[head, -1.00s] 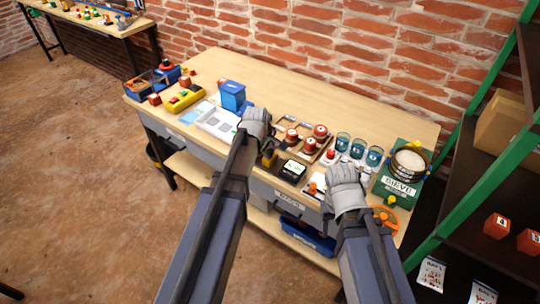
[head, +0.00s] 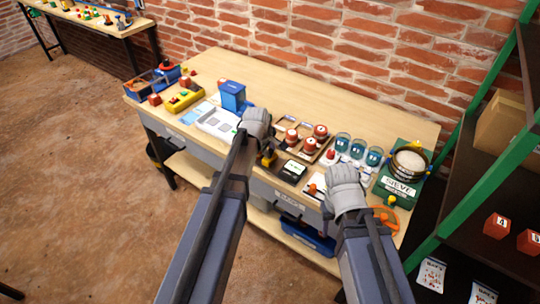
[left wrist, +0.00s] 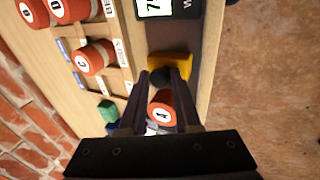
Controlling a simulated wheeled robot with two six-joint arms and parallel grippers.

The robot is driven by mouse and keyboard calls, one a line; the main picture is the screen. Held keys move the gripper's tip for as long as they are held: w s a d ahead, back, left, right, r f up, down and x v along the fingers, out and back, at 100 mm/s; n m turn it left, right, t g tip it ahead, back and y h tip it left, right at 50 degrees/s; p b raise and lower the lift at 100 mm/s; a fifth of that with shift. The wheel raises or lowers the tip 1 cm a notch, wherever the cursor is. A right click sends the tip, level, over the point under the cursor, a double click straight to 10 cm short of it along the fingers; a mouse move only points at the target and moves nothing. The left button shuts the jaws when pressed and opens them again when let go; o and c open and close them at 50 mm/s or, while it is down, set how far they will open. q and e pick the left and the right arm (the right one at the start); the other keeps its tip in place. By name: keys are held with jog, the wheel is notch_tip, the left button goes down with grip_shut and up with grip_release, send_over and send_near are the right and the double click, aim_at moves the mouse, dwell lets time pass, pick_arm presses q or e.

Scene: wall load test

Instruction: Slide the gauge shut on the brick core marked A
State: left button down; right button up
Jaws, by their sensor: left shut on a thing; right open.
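The brick core marked A (left wrist: 162,112) shows in the left wrist view between the fingers of my left gripper (left wrist: 161,80). The gauge (left wrist: 172,62) shows as a yellow block with a dark round knob beside core A. My left fingertips close around the knob. In the head view my left gripper (head: 260,130) is over the front edge of the bench, with a yellow part of the gauge (head: 268,160) just below it. Core A is hidden there. Whether the gauge touches core A, I cannot tell. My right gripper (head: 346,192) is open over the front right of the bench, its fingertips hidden.
A tray (head: 313,157) with red cores stands behind the scale (head: 294,171); cores C (left wrist: 94,58) and D show close by in the left wrist view. Blue-filled beakers (head: 357,148) and a green sieve stand (head: 396,189) are on the right. The bench's back is clear.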

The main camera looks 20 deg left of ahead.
pick_arm(q)
jog(key=shift+w+a, duration=0.2)
dwell(0.6)
jog(key=shift+w+a, duration=0.25)
jog(key=shift+a, duration=0.35)
jog(key=shift+w+a, duration=0.2)
jog(key=shift+a, duration=0.4)
jog(key=c, duration=0.7)
grip_release()
jog(key=shift+s, duration=0.15)
jog(key=shift+s+r, duration=0.1)
notch_tip(320, 180, up, 7)
jog(key=p, duration=0.7)
